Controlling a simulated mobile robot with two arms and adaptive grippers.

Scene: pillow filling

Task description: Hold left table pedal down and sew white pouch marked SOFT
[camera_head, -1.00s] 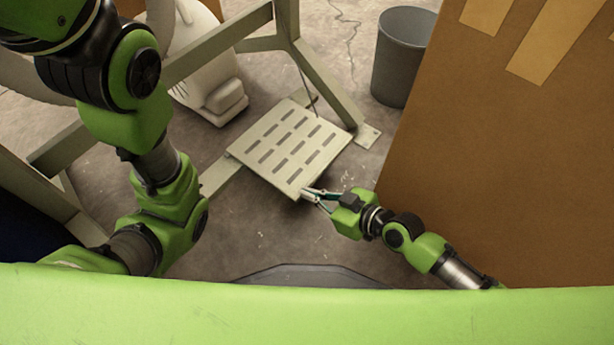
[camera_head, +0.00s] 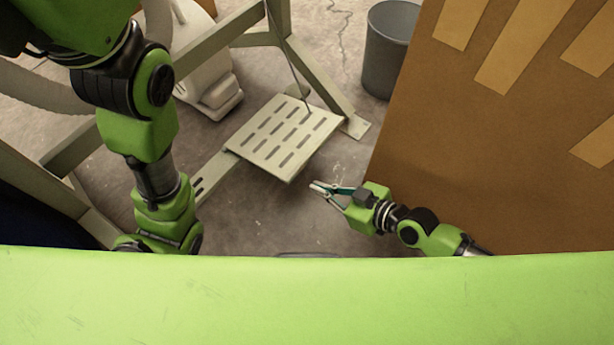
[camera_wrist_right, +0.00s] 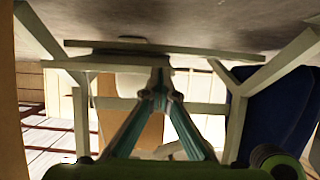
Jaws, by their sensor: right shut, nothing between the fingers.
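The pale slotted pedal (camera_head: 270,158) is under the table frame (camera_head: 312,82), near the middle of the head view. My right gripper (camera_head: 315,187) is low, just right of the pedal's near corner, with a small gap of floor showing between them. It is shut and empty. In the right wrist view its two fingers (camera_wrist_right: 158,88) meet at the tips, with a flat pale plate seen edge-on (camera_wrist_right: 190,50) behind them, likely the pedal. My left arm comes in at the left, but its gripper is out of sight. No white pouch marked SOFT is in view.
A large brown panel with lighter strips (camera_head: 440,135) fills the right side, close to my right arm. A grey bin (camera_head: 387,52) stands behind. A whitish machine (camera_head: 205,70) is behind the frame. Concrete floor (camera_head: 265,215) is open in front of the pedal.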

